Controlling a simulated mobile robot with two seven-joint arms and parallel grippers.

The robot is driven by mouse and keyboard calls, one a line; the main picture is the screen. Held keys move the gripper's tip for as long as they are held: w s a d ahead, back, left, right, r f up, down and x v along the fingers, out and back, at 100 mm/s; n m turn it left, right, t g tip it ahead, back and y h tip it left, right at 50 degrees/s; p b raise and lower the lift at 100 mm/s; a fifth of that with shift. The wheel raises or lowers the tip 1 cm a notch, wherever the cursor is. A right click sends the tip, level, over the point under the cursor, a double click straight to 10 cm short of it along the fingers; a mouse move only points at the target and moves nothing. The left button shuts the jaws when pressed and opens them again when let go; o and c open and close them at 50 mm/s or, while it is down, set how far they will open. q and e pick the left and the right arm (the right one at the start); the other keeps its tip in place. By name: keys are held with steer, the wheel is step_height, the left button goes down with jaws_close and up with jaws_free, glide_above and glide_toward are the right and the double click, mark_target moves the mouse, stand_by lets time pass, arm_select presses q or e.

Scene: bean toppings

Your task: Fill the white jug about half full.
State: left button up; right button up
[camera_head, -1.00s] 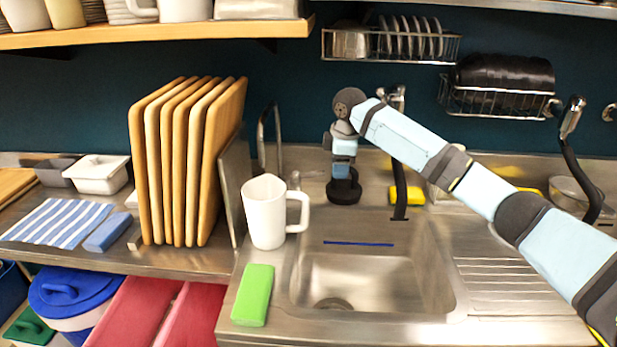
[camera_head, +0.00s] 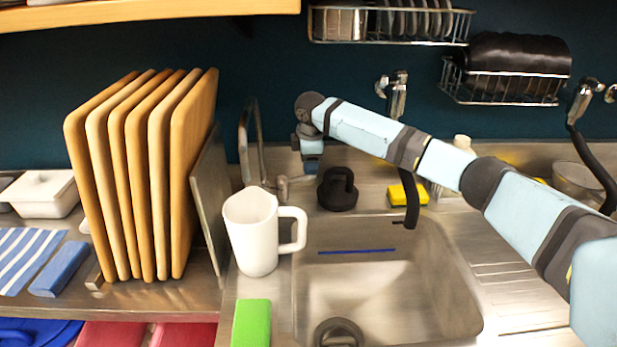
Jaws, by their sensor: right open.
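The white jug (camera_head: 257,240) stands upright on the sink's left rim, its handle to the right. I see pale inner wall at its mouth; whether it holds water I cannot tell. The metal tap (camera_head: 250,140) rises behind it, with a small metal fitting (camera_head: 283,188) near its base. No water stream shows. My right gripper (camera_head: 308,172) is open and points down behind the jug, close to that fitting; its fingertips are small and partly hidden, and I cannot tell if they touch it. My left gripper is not in view.
A green sponge (camera_head: 252,323) lies in front of the jug. Upright wooden boards (camera_head: 145,180) and a grey panel (camera_head: 210,190) stand left.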

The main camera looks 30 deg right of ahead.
mark_target(309, 177)
steer(key=f, duration=0.4)
steer(key=w+f, duration=0.1)
steer(key=f, duration=0.1)
steer(key=shift+w+d+f, duration=0.1)
steer(key=shift+d, duration=0.15)
steer(key=shift+c, duration=0.2)
jaws_close()
